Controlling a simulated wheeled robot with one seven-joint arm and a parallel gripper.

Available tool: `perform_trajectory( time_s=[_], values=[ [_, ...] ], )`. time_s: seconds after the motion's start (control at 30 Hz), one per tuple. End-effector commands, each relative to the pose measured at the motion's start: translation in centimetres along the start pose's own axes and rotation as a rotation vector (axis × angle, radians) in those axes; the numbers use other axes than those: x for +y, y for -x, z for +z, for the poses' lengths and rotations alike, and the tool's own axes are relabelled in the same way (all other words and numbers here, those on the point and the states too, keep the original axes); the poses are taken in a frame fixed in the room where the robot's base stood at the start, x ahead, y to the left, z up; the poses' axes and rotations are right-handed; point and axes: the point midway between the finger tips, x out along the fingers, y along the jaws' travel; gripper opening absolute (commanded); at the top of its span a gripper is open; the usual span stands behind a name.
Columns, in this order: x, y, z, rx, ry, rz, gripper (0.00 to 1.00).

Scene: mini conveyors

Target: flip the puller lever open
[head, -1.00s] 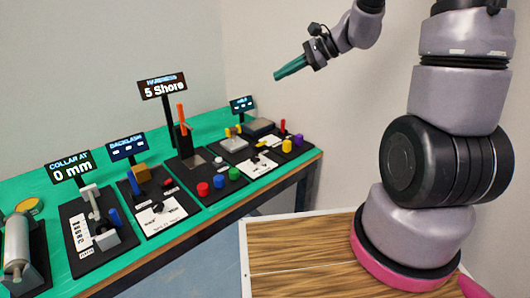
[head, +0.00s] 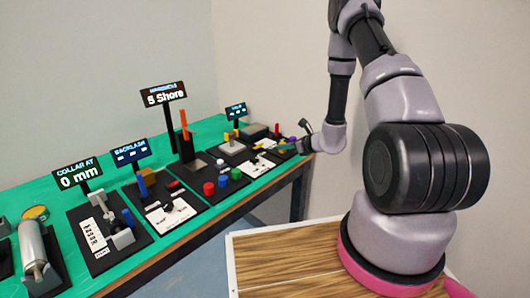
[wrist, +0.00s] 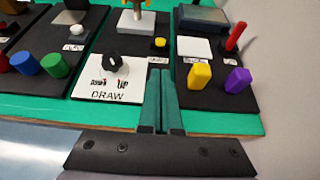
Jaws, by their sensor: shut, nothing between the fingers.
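No label I can read names the puller lever, so I cannot tell for certain which part it is. A red lever (wrist: 236,38) stands tilted on the right-most black panel (wrist: 215,112), beside a white plate (wrist: 194,47). A black knob (wrist: 115,65) sits on a white card marked DRAW on the neighbouring panel. My gripper (wrist: 162,72) has teal fingers, closed together and empty. In the wrist view it lies between the black knob and a yellow knob (wrist: 200,76). In the head view my gripper (head: 289,147) is at the far right end of the bench.
A purple knob (wrist: 238,80) stands right of the yellow one. Red (head: 209,188), blue (head: 223,181) and green (head: 236,174) buttons sit on a panel further left. An upright orange bar (head: 185,125) rises behind them. The wall is close on the right.

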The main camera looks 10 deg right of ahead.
Motion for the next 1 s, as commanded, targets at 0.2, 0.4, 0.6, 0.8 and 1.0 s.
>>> perform_trajectory(
  time_s=[0.2,0.4,0.6,0.8,1.0],
  values=[
    [-0.2,-0.1,-0.3,0.002,-0.006,-0.008,0.00],
    [-0.1,-0.2,-0.3,0.002,-0.005,-0.006,0.00],
    [0.0,-2.5,-0.3,0.001,-0.003,-0.004,0.00],
    [-0.1,-6.3,-0.3,0.001,-0.004,-0.005,0.00],
    [-0.1,-9.1,-0.3,0.001,-0.004,-0.005,0.00]
  ],
)
